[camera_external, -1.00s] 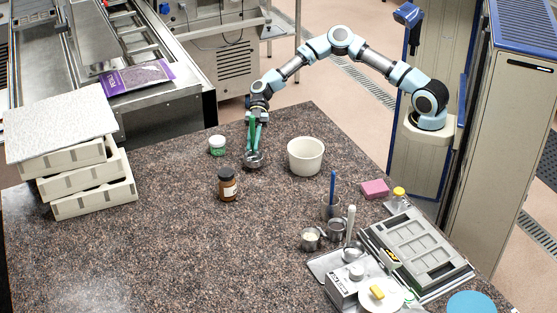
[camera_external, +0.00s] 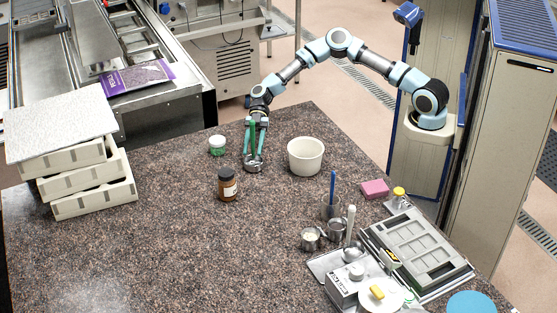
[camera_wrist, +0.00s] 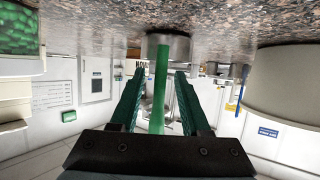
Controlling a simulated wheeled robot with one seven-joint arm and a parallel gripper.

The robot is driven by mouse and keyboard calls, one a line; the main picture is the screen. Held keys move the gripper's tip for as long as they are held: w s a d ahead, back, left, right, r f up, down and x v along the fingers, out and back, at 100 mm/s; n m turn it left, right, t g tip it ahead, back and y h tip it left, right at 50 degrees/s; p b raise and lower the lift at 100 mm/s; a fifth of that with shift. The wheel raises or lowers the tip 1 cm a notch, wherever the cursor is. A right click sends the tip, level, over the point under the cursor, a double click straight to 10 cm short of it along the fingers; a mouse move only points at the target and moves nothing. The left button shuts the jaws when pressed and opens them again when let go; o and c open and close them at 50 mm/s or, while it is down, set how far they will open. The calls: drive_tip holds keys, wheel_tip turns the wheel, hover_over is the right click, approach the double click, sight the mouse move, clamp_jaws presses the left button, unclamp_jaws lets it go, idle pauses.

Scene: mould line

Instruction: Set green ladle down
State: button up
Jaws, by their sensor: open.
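The green ladle (camera_external: 253,136) stands on the speckled countertop (camera_external: 180,260), its metal cup down and its green handle pointing up. In the wrist view, which shows the counter at the top, the ladle's green handle (camera_wrist: 160,85) runs between my fingers to the metal cup resting on the counter. My gripper (camera_external: 254,152) is open around the handle. The wrist view shows the fingers (camera_wrist: 160,76) spread with a gap on both sides of it.
A green-labelled jar (camera_external: 217,146) stands to the left and a white tub (camera_external: 306,158) to the right. A brown jar (camera_external: 228,187) is in front. Cups, a scale (camera_external: 347,288) and a mould tray (camera_external: 420,250) are at lower right. The counter's middle is clear.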

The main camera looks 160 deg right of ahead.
drive_tip(key=shift+r, duration=0.1)
drive_tip(key=b+v, duration=0.4)
drive_tip(key=v, duration=0.8)
drive_tip(key=shift+r, duration=0.1)
